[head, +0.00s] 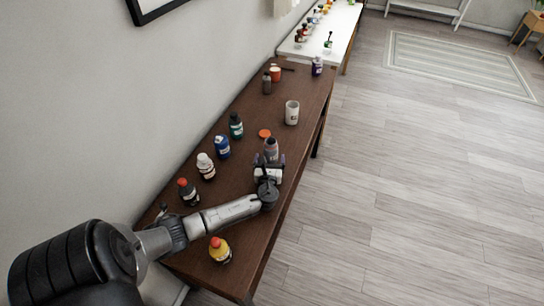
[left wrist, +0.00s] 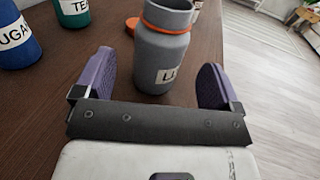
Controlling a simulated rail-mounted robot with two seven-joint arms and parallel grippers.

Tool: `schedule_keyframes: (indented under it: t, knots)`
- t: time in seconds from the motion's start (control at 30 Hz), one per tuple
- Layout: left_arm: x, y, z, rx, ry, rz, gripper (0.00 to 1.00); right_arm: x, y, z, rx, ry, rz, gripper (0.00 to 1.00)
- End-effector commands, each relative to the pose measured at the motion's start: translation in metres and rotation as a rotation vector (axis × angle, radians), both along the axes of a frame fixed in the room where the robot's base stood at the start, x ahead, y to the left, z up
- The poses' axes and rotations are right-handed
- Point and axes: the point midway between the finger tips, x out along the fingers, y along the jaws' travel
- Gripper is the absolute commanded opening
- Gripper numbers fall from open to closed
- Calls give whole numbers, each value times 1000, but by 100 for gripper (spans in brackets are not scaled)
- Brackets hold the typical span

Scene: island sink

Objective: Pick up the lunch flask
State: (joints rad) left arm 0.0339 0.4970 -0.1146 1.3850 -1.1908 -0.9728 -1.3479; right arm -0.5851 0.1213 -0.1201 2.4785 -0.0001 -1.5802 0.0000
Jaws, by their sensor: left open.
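The lunch flask (head: 271,147) is a grey bottle that stands upright on the brown table (head: 297,92). In the left wrist view the flask (left wrist: 162,50) has an orange ring at its neck and a white label partly reading "LU"; its top is cut off by the frame. My left gripper (head: 269,158) is open right at the near side of the flask. In the left wrist view its purple-padded fingers (left wrist: 158,75) point toward the flask, one to each side, with gaps. Contact is not visible. My right gripper is not in view.
An orange lid (head: 265,133) lies just behind the flask. A yellow bottle (head: 220,250) stands near the front. A white cup (head: 292,113) stands farther back.

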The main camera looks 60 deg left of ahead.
Motion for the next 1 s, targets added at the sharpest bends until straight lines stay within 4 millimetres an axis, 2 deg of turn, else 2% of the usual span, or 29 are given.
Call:
schedule_keyframes:
  t: [0.43,0.83,1.0]
  knots:
    - [25,35,-3,1,-1,1,89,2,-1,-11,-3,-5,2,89]
    - [29,40,-2,-1,-1,0,89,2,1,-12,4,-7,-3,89]
    - [29,40,-2,-1,-1,0,74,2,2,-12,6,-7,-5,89]
